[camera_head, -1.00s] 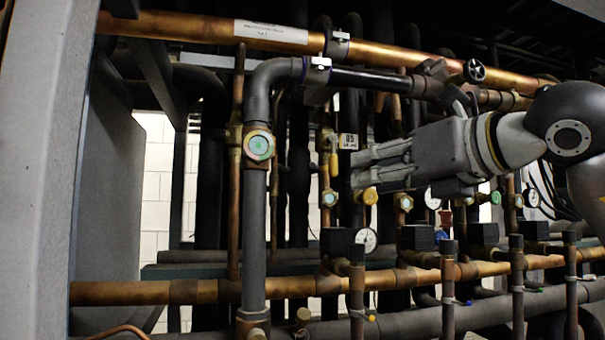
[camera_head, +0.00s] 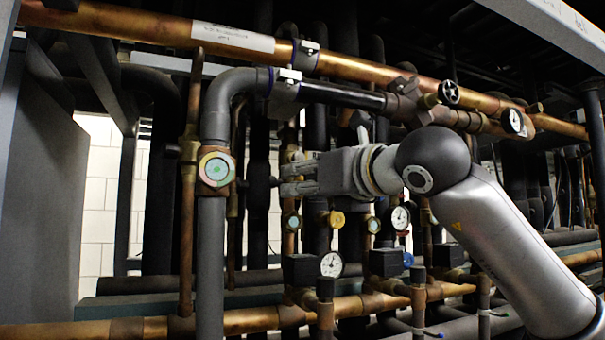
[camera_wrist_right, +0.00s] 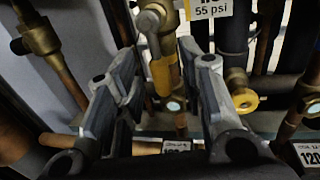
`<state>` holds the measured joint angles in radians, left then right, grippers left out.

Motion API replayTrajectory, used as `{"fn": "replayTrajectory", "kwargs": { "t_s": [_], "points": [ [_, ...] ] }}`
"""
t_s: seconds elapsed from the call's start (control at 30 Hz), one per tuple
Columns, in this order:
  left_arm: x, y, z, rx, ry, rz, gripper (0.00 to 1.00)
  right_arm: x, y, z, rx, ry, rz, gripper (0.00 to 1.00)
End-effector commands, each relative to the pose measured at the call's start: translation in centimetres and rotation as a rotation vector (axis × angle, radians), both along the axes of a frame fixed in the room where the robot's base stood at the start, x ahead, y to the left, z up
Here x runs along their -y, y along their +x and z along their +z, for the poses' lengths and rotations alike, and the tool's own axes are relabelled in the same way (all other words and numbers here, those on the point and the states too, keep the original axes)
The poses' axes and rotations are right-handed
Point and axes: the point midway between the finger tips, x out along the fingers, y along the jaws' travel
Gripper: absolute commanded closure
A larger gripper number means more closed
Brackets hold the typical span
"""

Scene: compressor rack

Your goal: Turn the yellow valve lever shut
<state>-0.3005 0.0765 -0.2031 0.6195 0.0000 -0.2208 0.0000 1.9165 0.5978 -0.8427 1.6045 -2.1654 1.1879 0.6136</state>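The yellow valve lever (camera_wrist_right: 161,76) shows in the right wrist view, hanging down from a brass valve body (camera_wrist_right: 156,20). My right gripper (camera_wrist_right: 157,60) is open there, with one finger on each side of the lever. I cannot tell whether either finger touches it. In the head view my right gripper (camera_head: 285,179) reaches leftward in front of the pipes and hides the lever. My left gripper is in neither view.
A grey elbow pipe (camera_head: 212,120) with a round sight glass (camera_head: 216,169) stands left of the gripper. A copper pipe (camera_head: 150,25) runs above. Gauges (camera_head: 331,264) and a yellow cap (camera_head: 336,218) sit below. Pipes crowd the space behind.

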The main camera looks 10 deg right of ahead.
Motion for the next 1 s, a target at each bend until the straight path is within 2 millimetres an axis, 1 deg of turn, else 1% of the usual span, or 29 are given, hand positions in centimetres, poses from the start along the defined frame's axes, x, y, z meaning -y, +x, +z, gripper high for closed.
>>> {"fn": "replayTrajectory", "kwargs": {
  "t_s": [0.1, 0.37, 0.47, 0.6, 0.67, 1.0],
  "points": [
    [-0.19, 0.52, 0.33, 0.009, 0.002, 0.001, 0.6, -0.24, 0.57, 0.0, -0.001, 0.0, 0.0, 0.64],
    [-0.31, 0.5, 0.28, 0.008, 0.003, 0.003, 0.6, -0.3, 0.66, -0.09, -0.001, 0.0, 0.001, 0.64],
    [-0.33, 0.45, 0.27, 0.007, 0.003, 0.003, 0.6, -0.3, 0.65, -0.08, -0.001, 0.0, 0.001, 0.76],
    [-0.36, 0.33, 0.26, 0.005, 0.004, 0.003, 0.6, -0.29, 0.64, -0.06, 0.0, 0.0, 0.001, 0.94],
    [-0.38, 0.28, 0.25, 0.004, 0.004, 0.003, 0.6, -0.28, 0.64, -0.06, 0.0, 0.0, 0.001, 1.0],
    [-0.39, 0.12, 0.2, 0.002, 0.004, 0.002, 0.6, -0.17, 0.69, -0.07, -0.001, 0.004, 0.0, 1.0]
  ]
}}
